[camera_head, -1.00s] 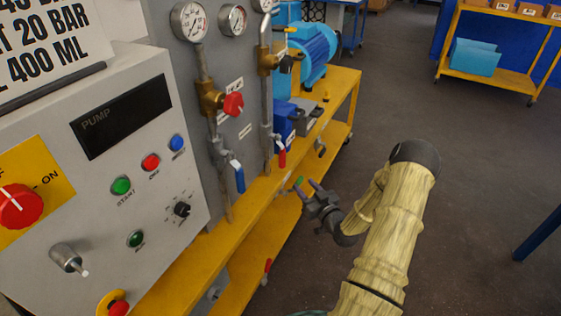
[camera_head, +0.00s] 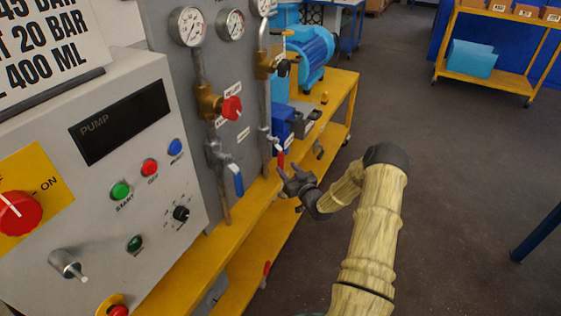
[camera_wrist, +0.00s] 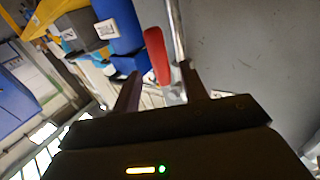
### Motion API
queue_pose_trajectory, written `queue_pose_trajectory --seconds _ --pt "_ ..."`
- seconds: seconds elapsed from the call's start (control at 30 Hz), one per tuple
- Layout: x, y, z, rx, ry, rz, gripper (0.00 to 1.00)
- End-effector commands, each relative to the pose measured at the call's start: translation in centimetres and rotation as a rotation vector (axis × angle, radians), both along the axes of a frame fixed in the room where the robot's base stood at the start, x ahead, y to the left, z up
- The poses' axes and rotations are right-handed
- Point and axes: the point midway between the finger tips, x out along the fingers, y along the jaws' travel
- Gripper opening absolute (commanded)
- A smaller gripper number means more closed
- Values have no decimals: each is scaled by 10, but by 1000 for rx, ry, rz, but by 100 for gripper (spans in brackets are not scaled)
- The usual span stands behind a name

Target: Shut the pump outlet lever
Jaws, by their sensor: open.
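A red-handled lever (camera_head: 281,159) hangs from a valve on the right-hand vertical pipe of the grey panel. A blue-handled lever (camera_head: 238,180) hangs on the left-hand pipe. I cannot read a label that tells which is the pump outlet. My gripper (camera_head: 288,173) is open and empty, just below and beside the red lever in the head view. In the wrist view, the red lever (camera_wrist: 157,56) shows in the gap between the two dark fingers of my gripper (camera_wrist: 160,84), beyond their tips. Contact cannot be made out.
A pump control box (camera_head: 104,165) with buttons and a red switch stands at left. Red knobs (camera_head: 232,108) and gauges (camera_head: 189,27) are on the panel. A yellow bench (camera_head: 252,213) runs below, with a blue motor (camera_head: 314,46) behind. The floor at right is open.

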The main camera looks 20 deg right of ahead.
Motion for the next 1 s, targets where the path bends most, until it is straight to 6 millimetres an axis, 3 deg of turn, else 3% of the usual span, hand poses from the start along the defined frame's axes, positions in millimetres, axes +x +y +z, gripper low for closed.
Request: queue_pose_trajectory --seconds 0.33,0.73,0.97,1.0 --pt "51 4 -1 0 0 0 43" --pt "60 4 0 1 1 0 43" --pt "60 4 0 1 1 0 0" --pt "60 4 0 1 1 0 0"
